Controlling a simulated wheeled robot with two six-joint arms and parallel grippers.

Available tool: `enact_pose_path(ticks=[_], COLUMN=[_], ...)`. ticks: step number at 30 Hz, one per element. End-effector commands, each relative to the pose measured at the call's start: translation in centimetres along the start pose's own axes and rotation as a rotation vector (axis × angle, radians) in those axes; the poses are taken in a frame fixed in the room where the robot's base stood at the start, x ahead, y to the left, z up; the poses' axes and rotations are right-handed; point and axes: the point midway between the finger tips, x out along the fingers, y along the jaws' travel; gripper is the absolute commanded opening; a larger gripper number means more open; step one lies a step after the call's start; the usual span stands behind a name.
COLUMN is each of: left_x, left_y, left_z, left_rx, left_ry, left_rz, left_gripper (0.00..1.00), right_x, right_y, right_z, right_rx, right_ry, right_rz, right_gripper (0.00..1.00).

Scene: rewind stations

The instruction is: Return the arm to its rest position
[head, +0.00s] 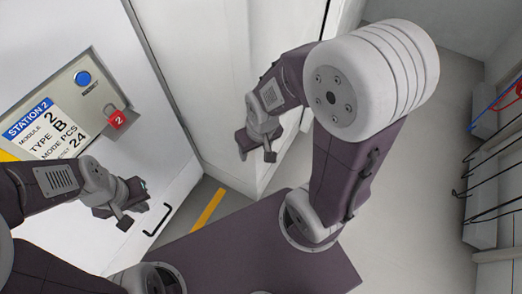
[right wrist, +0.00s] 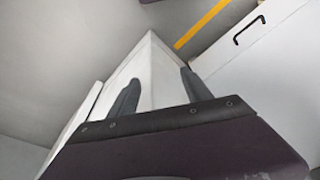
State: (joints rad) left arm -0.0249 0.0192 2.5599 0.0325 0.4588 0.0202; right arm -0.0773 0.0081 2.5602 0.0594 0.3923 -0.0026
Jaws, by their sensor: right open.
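My right arm rises on the right side of the head view and bends back down to the left. My right gripper (head: 256,150) hangs in front of the white cabinet corner. In the right wrist view the right gripper's two dark fingers (right wrist: 160,92) stand apart with nothing held between them; a white cabinet corner shows beyond. My left gripper (head: 132,212) is at the lower left, in front of the white station front below the panel. Its fingers are small and partly overlapped, so its opening is unclear.
The Station 2 panel (head: 60,115) carries a blue button (head: 83,78) and a red padlock (head: 117,119). A black handle (head: 158,219) is on the white front below. A yellow floor stripe (head: 207,209) runs nearby. Dark rails (head: 490,190) stand at right; grey floor between is clear.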

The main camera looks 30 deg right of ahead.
Motion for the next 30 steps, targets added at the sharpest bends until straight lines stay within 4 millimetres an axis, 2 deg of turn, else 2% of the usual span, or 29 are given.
enact_pose_path(ticks=[1, 3, 11, 14, 17, 20, 24, 27, 30], left_x=[0.0, 0.0, -0.2, -1.9, -5.4, -10.4, -18.4, -22.8, -24.3], left_y=[0.0, 0.0, 0.0, 0.0, 0.1, 0.2, 0.4, 0.4, 0.5], left_z=[0.0, 0.0, 0.0, -0.2, -0.5, -1.1, -1.9, -2.4, -2.5], left_rx=[0.000, 0.000, 0.000, 0.000, 0.000, 0.000, 0.000, 0.000, 0.000], left_ry=[0.000, 0.000, 0.000, 0.000, 0.000, 0.000, 0.001, 0.001, 0.001], left_rz=[0.000, 0.000, 0.000, 0.000, 0.000, 0.000, 0.000, 0.000, 0.000], left_gripper=[0.00, 0.00, 0.00, 0.00, 0.00, 0.00, 0.00, 0.00, 0.00], right_x=[0.1, 0.1, -0.1, -1.7, -5.2, -10.2, -18.1, -22.4, -23.9], right_y=[1.0, 1.6, 1.5, 1.5, 1.3, 1.2, 0.9, 0.8, 0.7], right_z=[1.0, 1.8, 1.8, 1.5, 0.8, -0.1, -1.6, -2.4, -2.6], right_rx=[0.036, 0.053, 0.052, 0.051, 0.051, 0.051, 0.051, 0.050, 0.050], right_ry=[-0.044, -0.077, -0.078, -0.077, -0.077, -0.076, -0.076, -0.075, -0.075], right_rz=[0.012, 0.021, 0.021, 0.020, 0.020, 0.020, 0.020, 0.020, 0.020], right_gripper=[0.57, 0.57, 0.57, 0.57, 0.57, 0.57, 0.57, 0.57, 0.57])
